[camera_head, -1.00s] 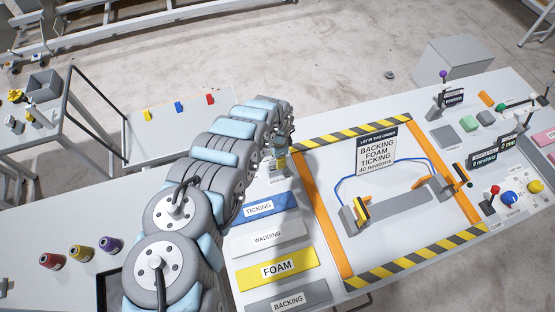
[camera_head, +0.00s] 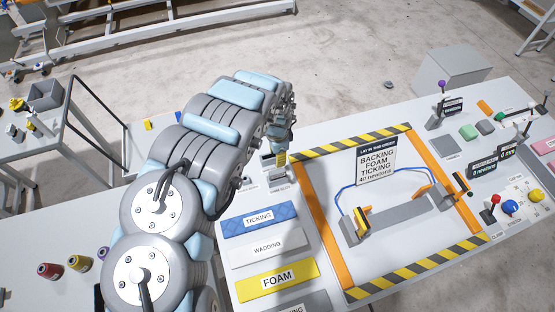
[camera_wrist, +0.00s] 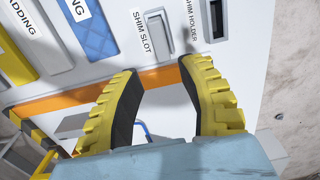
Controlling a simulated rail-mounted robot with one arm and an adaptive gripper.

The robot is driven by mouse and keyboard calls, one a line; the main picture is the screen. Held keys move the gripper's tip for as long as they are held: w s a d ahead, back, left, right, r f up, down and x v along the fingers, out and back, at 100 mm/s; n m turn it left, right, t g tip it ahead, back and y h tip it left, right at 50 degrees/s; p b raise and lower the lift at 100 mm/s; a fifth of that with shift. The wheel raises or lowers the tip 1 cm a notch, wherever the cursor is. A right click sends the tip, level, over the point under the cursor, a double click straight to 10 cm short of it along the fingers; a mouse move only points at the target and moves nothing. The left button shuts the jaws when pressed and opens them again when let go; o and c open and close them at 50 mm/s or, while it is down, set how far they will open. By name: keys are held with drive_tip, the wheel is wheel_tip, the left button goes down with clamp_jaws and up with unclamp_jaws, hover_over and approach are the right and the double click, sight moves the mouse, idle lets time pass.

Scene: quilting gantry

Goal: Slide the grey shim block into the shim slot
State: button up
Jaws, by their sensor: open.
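My gripper (camera_wrist: 165,110) is open in the wrist view, with yellow ridged fingers and dark inner pads and nothing between them. A light grey block (camera_wrist: 160,45), which looks like the shim block, sits at the slot labelled SHIM SLOT, just beyond the fingertips. How deep it sits I cannot tell. The shim holder (camera_wrist: 216,18) to its right shows a dark, empty-looking opening. In the head view my gripper (camera_head: 281,158) is small and partly hidden by my arm, above the panel's far edge near the small slot labels.
Ticking (camera_head: 260,217), wadding (camera_head: 266,245) and foam (camera_head: 277,275) pads lie in a row nearer on the panel. A striped, orange-railed frame (camera_head: 322,225) with an order sign (camera_head: 376,165) stands to the right. Thread spools (camera_head: 48,270) stand at left.

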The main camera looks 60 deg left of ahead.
drive_tip(key=shift+r, duration=1.15)
drive_tip(key=shift+s, duration=0.1)
